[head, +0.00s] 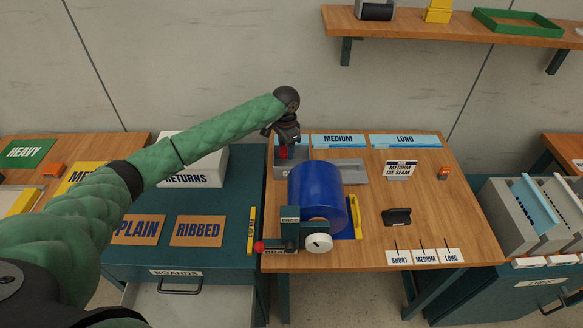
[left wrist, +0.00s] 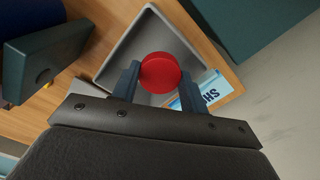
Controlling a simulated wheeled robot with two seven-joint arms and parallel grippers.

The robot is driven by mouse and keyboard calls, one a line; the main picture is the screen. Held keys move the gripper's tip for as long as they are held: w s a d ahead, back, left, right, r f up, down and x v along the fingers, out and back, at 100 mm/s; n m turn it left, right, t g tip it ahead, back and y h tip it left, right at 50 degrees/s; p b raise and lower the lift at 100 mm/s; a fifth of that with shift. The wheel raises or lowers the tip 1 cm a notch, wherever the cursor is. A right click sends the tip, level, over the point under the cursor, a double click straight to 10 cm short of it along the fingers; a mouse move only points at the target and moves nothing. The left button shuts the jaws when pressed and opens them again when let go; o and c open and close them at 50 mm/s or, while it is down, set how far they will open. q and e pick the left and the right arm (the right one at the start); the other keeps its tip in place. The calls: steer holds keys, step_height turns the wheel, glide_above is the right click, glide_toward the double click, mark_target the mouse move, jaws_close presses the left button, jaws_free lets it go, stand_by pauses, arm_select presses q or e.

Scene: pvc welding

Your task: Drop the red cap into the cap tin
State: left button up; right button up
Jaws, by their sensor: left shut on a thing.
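The red cap (left wrist: 160,72) is held between the two fingers of my left gripper (left wrist: 155,80). In the head view the red cap (head: 283,153) shows just below the left gripper (head: 285,142), which points down. The grey cap tin (left wrist: 115,68) is an open-topped box under the cap in the left wrist view, and the cap overlaps its opening near one corner. In the head view the tin (head: 291,172) sits at the back left of the wooden bench, its label mostly hidden. The cap's exact height over the tin floor is hard to tell. My right gripper is out of view.
A blue roll (head: 315,188) on a stand with a red-knobbed lever is in front of the tin. A white RETURNS box (head: 192,168) stands to its left. A grey tray (head: 352,171) lies to its right.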

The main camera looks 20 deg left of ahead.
arm_select(q)
steer(key=shift+f, duration=0.1)
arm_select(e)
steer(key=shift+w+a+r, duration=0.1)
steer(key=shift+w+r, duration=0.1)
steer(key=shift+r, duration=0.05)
arm_select(q)
steer(key=o, duration=1)
steer(key=shift+r+b, duration=0.4)
steer(key=shift+r, duration=0.1)
step_height(320, 180, up, 6)
steer(key=shift+f+b, duration=0.2)
steer(key=shift+b, duration=0.75)
steer(key=shift+r, duration=0.55)
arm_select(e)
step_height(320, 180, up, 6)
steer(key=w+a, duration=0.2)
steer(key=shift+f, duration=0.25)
